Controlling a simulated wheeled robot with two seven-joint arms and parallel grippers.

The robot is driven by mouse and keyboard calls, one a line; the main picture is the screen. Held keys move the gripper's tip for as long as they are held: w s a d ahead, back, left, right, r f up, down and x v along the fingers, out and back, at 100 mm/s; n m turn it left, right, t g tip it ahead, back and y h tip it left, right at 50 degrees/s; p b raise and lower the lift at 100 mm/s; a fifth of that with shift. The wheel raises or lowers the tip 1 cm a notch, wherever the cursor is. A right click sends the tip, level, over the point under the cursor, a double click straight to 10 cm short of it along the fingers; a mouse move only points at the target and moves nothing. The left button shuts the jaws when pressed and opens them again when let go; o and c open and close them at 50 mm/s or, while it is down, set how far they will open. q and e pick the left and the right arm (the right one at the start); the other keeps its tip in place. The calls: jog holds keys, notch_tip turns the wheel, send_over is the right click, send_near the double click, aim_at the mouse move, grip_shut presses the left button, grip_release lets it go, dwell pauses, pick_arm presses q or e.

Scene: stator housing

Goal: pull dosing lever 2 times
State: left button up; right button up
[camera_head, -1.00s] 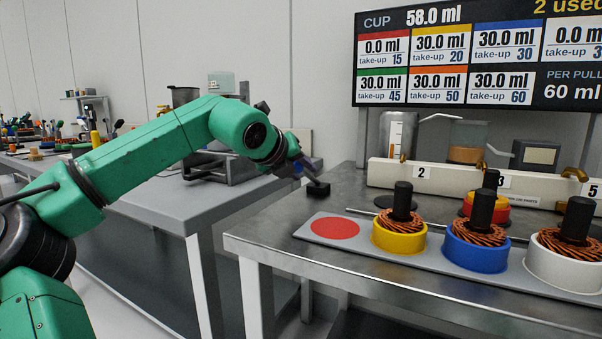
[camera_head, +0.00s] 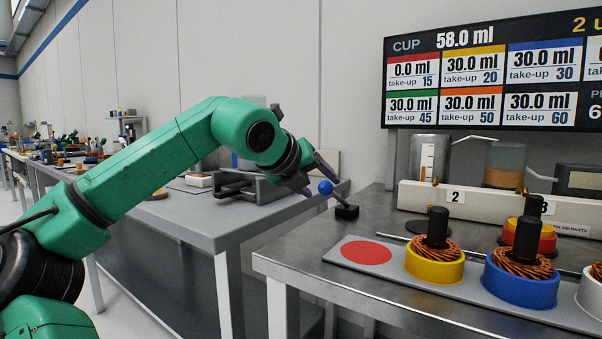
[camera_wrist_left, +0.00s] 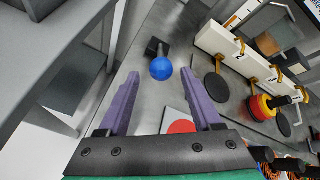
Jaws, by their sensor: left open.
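The dosing lever has a blue ball knob (camera_head: 325,187) on a short stem rising from a black base (camera_head: 346,211) at the left end of the steel table. In the left wrist view the blue knob (camera_wrist_left: 161,68) lies ahead of the fingertips, roughly between their lines. My left gripper (camera_head: 318,178) is open and empty beside the knob; its purple fingers (camera_wrist_left: 165,85) are spread wide. In the head view I cannot tell whether a finger touches the knob. My right gripper is not in view. The display (camera_head: 440,45) reads CUP 58.0 ml.
A grey plate with a red disc (camera_head: 366,252) lies near the front edge. Yellow (camera_head: 434,266) and blue (camera_head: 521,285) stators with copper windings stand on it. A white numbered valve bar (camera_head: 480,207) runs behind. A grey side table (camera_head: 215,225) stands left, across a gap.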

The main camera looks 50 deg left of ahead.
pick_arm(q)
jog(key=v, duration=0.8)
jog(key=shift+r, duration=0.1)
dwell(0.3)
